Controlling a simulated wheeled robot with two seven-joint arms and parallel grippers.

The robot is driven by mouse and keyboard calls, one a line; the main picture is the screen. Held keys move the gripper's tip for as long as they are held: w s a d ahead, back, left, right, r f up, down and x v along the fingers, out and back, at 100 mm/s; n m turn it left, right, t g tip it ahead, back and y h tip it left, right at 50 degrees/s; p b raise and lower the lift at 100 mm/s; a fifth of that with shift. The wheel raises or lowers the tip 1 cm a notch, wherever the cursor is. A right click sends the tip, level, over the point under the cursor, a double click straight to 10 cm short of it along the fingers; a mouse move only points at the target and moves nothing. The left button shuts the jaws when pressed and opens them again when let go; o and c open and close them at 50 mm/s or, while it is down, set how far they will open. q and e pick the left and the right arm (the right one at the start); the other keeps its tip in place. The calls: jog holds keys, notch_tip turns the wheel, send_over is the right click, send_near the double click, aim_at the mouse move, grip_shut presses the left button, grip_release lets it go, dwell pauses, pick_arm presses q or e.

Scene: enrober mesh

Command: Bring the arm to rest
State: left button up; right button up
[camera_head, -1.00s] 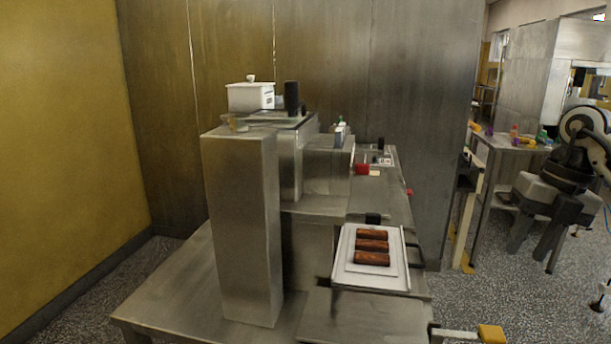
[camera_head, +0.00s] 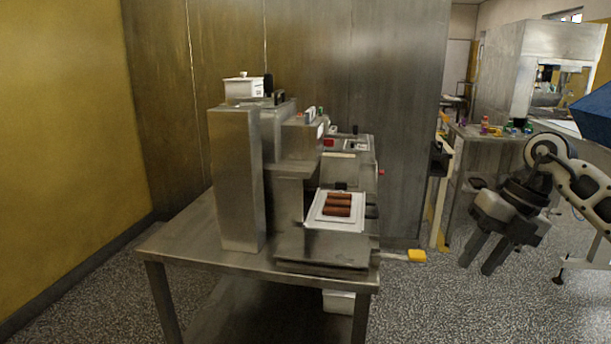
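My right gripper (camera_head: 478,257) hangs in the air at the right of the head view, to the right of the steel machine. Its two dark fingers point down and stand apart, with nothing seen between them. My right arm (camera_head: 570,170) comes in from the right edge, bent at a white and black joint. My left arm and gripper are not in view. The steel enrober machine (camera_head: 235,180) stands on a steel table (camera_head: 195,240). A white tray (camera_head: 318,222) at its front right holds brown bars (camera_head: 337,204) side by side.
A white lidded box (camera_head: 243,89) sits on top of the machine. A yellow-ended handle (camera_head: 416,256) sticks out at the table's right. A back table (camera_head: 482,133) carries small coloured items. Speckled floor (camera_head: 430,310) lies open at the front right.

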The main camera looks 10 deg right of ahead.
jog(key=a+f+m+t+y, duration=0.25)
jog(key=a+y, duration=0.25)
jog(key=a, duration=0.4)
jog(key=s+a+f+m+t+y, duration=0.1)
jog(key=a+f+m+t+y, duration=0.2)
jog(key=a, duration=0.6)
jog(key=a+f+m+t+y, duration=0.2)
jog(key=a+m+t+y, duration=0.15)
jog(key=a+y, duration=0.45)
jog(key=s+f+m+h, duration=0.7)
jog(key=f+m+h, duration=0.1)
jog(key=f+m, duration=0.2)
jog(key=s+f+m+h, duration=0.7)
jog(key=f+m+h, duration=0.1)
jog(key=f+m, duration=0.3)
jog(key=shift+s+d+f+h, duration=0.4)
jog(key=shift+d+f, duration=0.05)
jog(key=shift+f, duration=0.05)
